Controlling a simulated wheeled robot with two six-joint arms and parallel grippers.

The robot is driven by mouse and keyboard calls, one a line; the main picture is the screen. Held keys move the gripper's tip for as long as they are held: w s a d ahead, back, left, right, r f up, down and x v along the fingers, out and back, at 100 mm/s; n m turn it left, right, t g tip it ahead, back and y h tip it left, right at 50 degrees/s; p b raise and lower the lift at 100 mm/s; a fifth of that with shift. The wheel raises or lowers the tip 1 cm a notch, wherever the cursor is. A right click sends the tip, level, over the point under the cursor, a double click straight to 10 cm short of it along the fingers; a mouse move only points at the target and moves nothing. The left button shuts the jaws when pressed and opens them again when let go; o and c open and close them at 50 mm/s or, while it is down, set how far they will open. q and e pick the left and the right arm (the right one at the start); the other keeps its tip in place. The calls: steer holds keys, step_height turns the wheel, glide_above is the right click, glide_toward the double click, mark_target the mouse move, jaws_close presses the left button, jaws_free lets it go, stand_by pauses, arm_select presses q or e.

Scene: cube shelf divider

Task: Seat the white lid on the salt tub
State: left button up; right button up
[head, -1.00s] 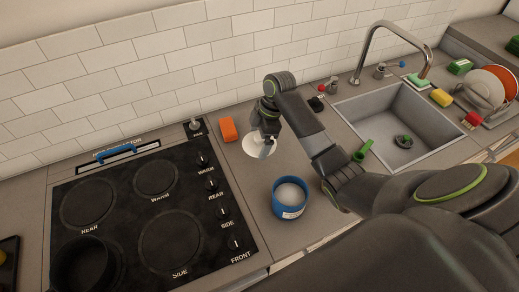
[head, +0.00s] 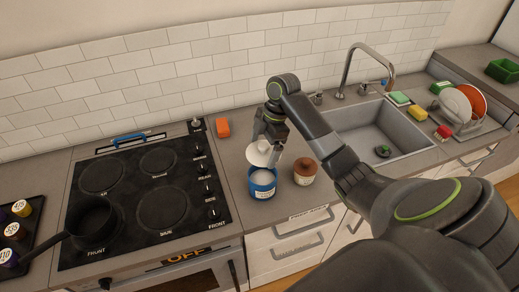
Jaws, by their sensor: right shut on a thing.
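The salt tub (head: 262,189) is blue with a pale label and stands upright and open on the counter, white contents showing at its top. The white lid (head: 258,154) is tilted and sits just behind and above the tub's rim in the picture. My right gripper (head: 267,152) comes down from above and is shut on the lid. Whether the lid touches the tub's rim I cannot tell. My left gripper is not in view.
A brown jar (head: 305,175) stands close to the right of the tub. An orange block (head: 223,127) lies behind, near the wall. The black hob (head: 140,190) is to the left, with a pan (head: 92,217). The sink (head: 375,130) is at the right, beside a dish rack (head: 465,125).

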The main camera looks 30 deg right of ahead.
mark_target(263, 160)
steer(key=shift+w+f, duration=0.15)
steer(key=shift+w, duration=0.25)
steer(key=shift+s+f, duration=0.2)
steer(key=shift+f, duration=0.1)
steer(key=shift+f+b, duration=0.25)
steer(key=shift+b, duration=0.15)
step_height(263, 160, down, 5)
steer(key=shift+r+b, duration=0.1)
steer(key=shift+b, duration=1.15)
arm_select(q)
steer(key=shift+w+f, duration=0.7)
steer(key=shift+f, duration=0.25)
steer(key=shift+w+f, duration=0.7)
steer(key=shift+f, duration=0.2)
arm_select(e)
steer(key=shift+f, duration=0.9)
arm_select(q)
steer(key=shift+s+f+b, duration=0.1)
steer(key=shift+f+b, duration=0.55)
steer(key=shift+b, duration=0.2)
arm_select(e)
steer(key=shift+f, duration=1.1)
steer(key=o, duration=0.8)
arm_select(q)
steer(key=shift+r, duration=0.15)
arm_select(e)
steer(key=shift+r, duration=0.1)
